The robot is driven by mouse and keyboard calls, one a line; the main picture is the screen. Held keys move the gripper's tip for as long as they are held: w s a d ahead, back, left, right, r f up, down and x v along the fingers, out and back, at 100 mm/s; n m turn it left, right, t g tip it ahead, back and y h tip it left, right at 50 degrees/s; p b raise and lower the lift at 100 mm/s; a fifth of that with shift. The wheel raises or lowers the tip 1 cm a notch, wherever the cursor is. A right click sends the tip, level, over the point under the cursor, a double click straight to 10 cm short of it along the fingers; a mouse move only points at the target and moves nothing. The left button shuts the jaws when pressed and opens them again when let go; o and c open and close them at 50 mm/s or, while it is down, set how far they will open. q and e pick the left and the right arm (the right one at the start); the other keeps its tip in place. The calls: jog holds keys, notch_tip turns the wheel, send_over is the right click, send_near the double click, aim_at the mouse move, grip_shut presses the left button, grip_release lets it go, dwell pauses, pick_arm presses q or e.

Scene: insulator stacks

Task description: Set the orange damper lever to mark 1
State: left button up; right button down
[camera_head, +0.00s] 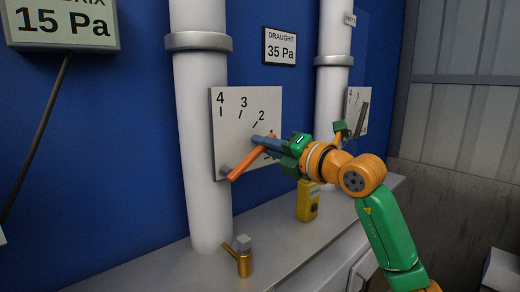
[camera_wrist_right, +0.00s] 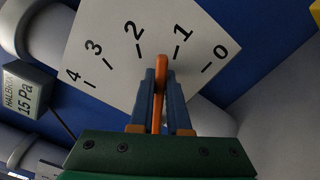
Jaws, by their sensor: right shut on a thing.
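The orange damper lever (camera_head: 250,163) stands in front of a white scale plate (camera_head: 228,140) on the left pipe and slants up to the right. In the head view the marks 4, 3 and 2 show, and the area beyond 2 is partly covered by my gripper. My right gripper (camera_head: 265,143) is shut on the lever near its upper end. In the right wrist view the lever (camera_wrist_right: 161,75) is between the two blue fingers (camera_wrist_right: 160,100). Its tip appears between the ticks of 2 and 1, nearer to 1. The lever's lower end is hidden there. My left gripper is not in view.
A second scale plate (camera_head: 352,98) with a dark lever is on the right pipe (camera_head: 330,95). A yellow device (camera_head: 307,203) and a brass fitting (camera_head: 243,262) stand on the grey ledge (camera_head: 205,268) below. A DRAUGHT display (camera_head: 280,47) reads 35 Pa.

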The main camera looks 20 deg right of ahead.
jog(key=shift+w+d+f+m+b, duration=0.1)
jog(key=shift+d+f+m+b, duration=0.15)
jog(key=shift+f+m+b, duration=0.35)
jog(key=c, duration=0.9)
grip_release()
jog(key=shift+w, duration=0.1)
jog(key=b+v, duration=0.3)
jog(key=v, duration=0.4)
